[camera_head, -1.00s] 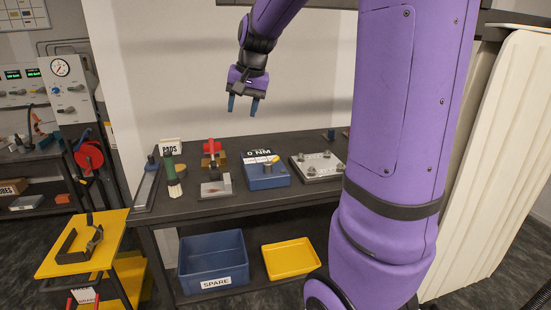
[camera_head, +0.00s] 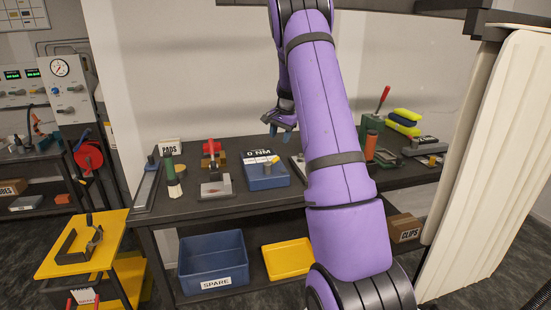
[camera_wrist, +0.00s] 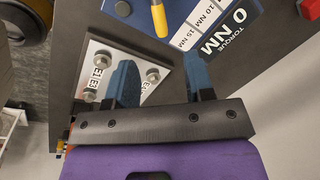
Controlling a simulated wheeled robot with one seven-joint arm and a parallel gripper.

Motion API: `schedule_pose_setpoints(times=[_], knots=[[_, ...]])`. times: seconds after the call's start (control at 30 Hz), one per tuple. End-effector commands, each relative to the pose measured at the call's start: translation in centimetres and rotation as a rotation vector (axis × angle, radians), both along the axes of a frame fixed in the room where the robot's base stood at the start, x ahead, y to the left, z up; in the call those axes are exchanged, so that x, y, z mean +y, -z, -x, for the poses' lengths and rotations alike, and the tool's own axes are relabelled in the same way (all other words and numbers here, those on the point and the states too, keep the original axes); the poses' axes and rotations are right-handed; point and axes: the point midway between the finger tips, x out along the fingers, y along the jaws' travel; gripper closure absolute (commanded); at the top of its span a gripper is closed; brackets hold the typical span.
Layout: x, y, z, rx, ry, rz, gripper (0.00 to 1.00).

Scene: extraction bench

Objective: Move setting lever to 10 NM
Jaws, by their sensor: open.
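The blue torque setter box (camera_head: 267,180) stands on the dark bench in the head view, with a black "0 NM" sign along its back. Its setting lever (camera_wrist: 158,18) has a yellow grip and shows at the top edge of the wrist view. The white scale (camera_wrist: 199,22) beside it reads 10 NM and 15 NM. My gripper (camera_head: 281,130) is open and empty above the back of the bench, partly hidden by my arm. In the wrist view its two blue fingers (camera_wrist: 160,75) are spread over the bolted metal plate, apart from the lever.
The metal plate (camera_wrist: 104,64) with bolts lies beside the box. A small vise-like block with a red handle (camera_head: 214,187) stands left of the box. A red-handled tool (camera_head: 383,97) and yellow-green pads (camera_head: 405,118) are at the right. A blue bin (camera_head: 212,260) and yellow tray (camera_head: 290,258) sit below.

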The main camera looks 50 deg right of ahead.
Motion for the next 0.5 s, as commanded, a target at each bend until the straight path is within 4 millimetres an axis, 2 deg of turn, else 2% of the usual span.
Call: schedule_pose_setpoints(times=[0.5], knots=[[0.5,8.2,-1.5,0.002,-0.001,-0.001,0.52]])
